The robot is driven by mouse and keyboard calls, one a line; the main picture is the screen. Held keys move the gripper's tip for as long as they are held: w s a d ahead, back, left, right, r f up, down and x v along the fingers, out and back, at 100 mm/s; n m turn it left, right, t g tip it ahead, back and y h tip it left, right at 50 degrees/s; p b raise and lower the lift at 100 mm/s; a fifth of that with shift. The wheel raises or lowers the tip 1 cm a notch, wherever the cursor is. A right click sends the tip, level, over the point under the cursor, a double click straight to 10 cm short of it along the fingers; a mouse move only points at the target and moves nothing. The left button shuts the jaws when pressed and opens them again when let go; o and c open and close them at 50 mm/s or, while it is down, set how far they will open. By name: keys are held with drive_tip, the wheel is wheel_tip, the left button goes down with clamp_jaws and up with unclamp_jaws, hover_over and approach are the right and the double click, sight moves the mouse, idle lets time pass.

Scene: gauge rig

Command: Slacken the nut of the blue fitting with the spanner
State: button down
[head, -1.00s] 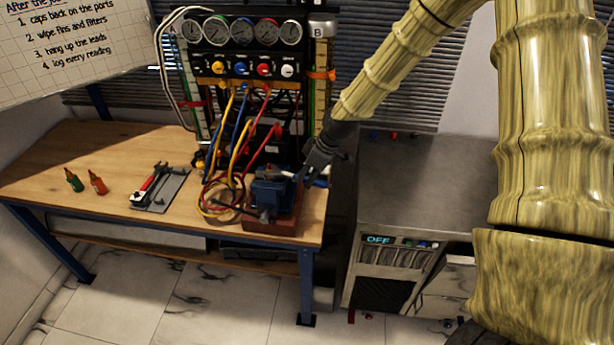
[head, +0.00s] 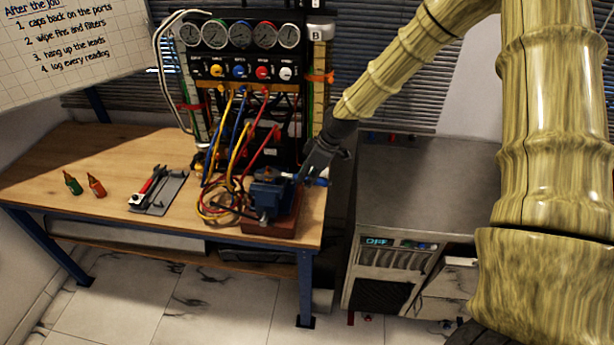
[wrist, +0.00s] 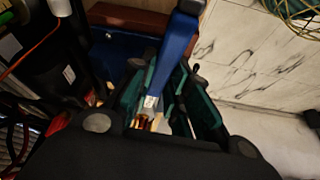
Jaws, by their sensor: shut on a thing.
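My gripper (head: 308,176) is at the right end of the bench, just right of the blue vise (head: 268,194). In the wrist view the blue handle (wrist: 178,48) runs between the green-padded fingers of my gripper (wrist: 163,92). A small brass and red piece (wrist: 144,122) shows beside the lower end of the handle. I cannot make out the blue fitting's nut or whether the spanner is seated on it; fingers and dark parts hide that area.
The vise stands on a red-brown block (head: 262,229). Hoses (head: 222,195) loop close to its left, before the gauge panel (head: 240,70). A red-handled tool (head: 150,182) lies on a grey tray (head: 173,191). A grey cabinet (head: 425,190) stands right.

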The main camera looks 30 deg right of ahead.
drive_tip(key=shift+w+d+n+g+y, duration=0.2)
drive_tip(key=shift+w+d+n, duration=0.25)
drive_tip(key=shift+w+n, duration=0.25)
drive_tip(key=shift+w+d+n+g+y, duration=0.1)
drive_tip(key=shift+w+d+n+g, duration=0.1)
drive_tip(key=shift+w+d+n, duration=0.35)
idle(1.8)
drive_tip(key=shift+w+d+n+g+b, duration=0.15)
drive_tip(key=shift+w+n+b, duration=0.1)
drive_tip(key=shift+w+n, duration=0.3)
drive_tip(key=shift+w+d+n+g+b, duration=0.1)
drive_tip(key=shift+w+n+g+b, duration=0.1)
drive_tip(key=shift+w+n, duration=0.3)
idle(1.3)
drive_tip(key=shift+s+a+m+p, duration=0.2)
drive_tip(key=shift+s+m+p, duration=0.05)
drive_tip(key=shift+s+m, duration=0.25)
drive_tip(key=shift+s+a+m+p, duration=0.2)
drive_tip(key=shift+s+m, duration=0.2)
drive_tip(key=shift+s, duration=0.15)
idle(0.5)
drive_tip(key=shift+d, duration=0.1)
idle(0.4)
